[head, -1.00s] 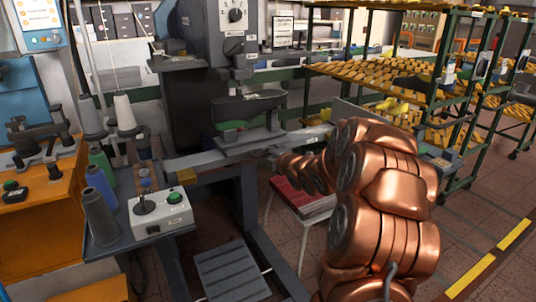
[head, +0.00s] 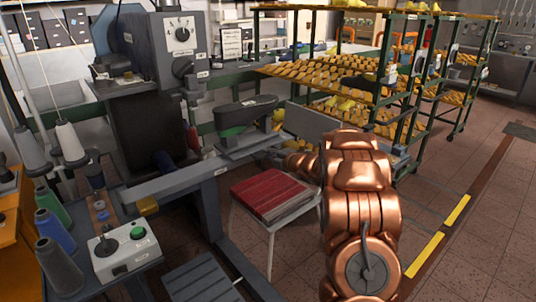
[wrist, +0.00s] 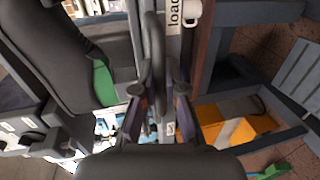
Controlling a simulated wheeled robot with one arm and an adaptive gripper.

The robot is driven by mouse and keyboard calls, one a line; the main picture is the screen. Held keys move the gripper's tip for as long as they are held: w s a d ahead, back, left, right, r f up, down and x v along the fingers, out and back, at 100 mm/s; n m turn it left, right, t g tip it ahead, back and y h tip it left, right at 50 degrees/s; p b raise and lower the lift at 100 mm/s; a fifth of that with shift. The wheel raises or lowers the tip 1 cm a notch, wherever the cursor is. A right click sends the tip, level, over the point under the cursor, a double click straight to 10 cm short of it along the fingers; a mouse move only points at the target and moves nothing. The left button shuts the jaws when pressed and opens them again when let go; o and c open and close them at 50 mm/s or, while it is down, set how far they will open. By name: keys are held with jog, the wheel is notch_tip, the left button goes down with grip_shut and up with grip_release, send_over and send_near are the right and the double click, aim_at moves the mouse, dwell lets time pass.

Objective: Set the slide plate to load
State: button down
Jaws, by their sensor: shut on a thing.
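The slide plate (head: 240,148) sits toward the right end of a grey rail (head: 180,178), clear of the machine head in the head view. It carries a dark shoe last with a green lower part (head: 245,115); the last also shows at left in the wrist view (wrist: 62,55). My gripper (wrist: 160,100) is shut on a dark bar-like handle (wrist: 156,50), one finger on each side. A label reading "load" (wrist: 174,14) is just past the fingertips, at the top. In the head view my copper arm reaches to the plate's right side, and my fingers are not clearly visible.
The machine head (head: 180,45) stands left of the plate. A red-topped stool (head: 268,192) is below the rail's right end. A control box (head: 124,252) and thread cones are at front left. Racks of lasts (head: 340,70) stand behind. Floor at right is clear.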

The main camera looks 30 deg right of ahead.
jog(key=d, duration=0.1)
jog(key=d+p, duration=0.1)
jog(key=d, duration=0.3)
jog(key=shift+w+d+p, duration=0.15)
jog(key=shift+w+p, duration=0.15)
jog(key=shift+w, duration=0.1)
jog(key=shift+d+r, duration=0.1)
jog(key=c, duration=1.2)
grip_release()
jog(key=v, duration=1.2)
jog(key=shift+w, duration=0.1)
